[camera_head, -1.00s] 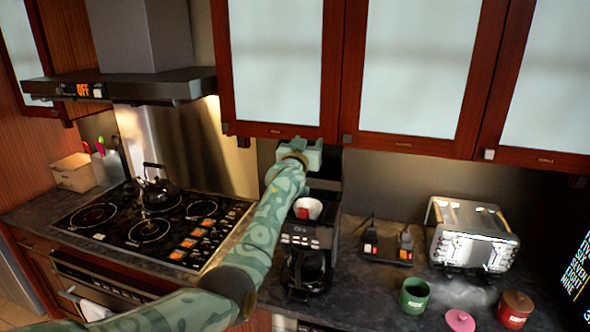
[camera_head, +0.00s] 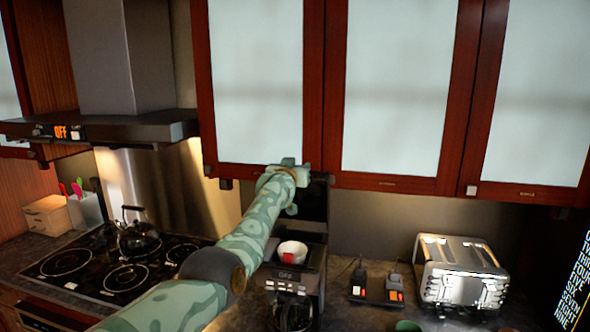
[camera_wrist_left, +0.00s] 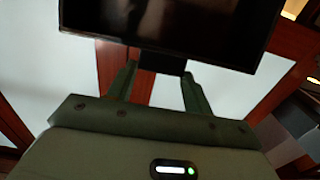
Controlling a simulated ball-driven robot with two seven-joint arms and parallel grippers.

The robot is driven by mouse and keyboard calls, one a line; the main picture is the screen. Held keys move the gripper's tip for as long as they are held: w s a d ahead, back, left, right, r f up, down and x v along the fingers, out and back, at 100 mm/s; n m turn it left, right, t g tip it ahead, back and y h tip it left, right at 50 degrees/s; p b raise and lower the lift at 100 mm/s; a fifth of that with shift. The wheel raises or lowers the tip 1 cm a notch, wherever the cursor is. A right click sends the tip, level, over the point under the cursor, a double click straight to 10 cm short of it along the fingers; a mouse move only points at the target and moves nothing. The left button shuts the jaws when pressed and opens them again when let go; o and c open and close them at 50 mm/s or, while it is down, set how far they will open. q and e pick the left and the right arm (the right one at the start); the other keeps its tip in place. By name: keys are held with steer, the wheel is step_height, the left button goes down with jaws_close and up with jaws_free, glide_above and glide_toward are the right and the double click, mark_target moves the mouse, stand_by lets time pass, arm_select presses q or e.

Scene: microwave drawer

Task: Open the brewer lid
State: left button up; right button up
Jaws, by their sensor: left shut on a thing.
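The coffee brewer (camera_head: 297,270) stands on the counter, partly behind my left arm. Its black lid (camera_head: 314,203) stands raised, close to upright, at the back of the brewer. A white filter cup with a red mark (camera_head: 292,250) shows in the open top. My left gripper (camera_head: 288,172) is at the lid's upper left edge, with its fingertips hard to make out there. In the left wrist view the fingers (camera_wrist_left: 160,73) are shut on a dark tab of the lid (camera_wrist_left: 165,30). My right gripper is in neither view.
Red-framed wall cabinets (camera_head: 388,183) hang just above and behind the gripper. A stove with a black kettle (camera_head: 138,238) is at left. A small black stand (camera_head: 374,290) and a silver toaster (camera_head: 462,272) are at right.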

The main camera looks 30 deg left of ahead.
arm_select(q)
steer(key=o, duration=1.4)
steer(key=shift+s+a+r, duration=0.1)
steer(key=shift+r, duration=0.4)
steer(key=shift+s+f, duration=0.15)
steer(key=shift+f, duration=0.15)
steer(key=v, duration=1.6)
steer(key=shift+s+b, duration=0.2)
steer(key=shift+b, duration=0.1)
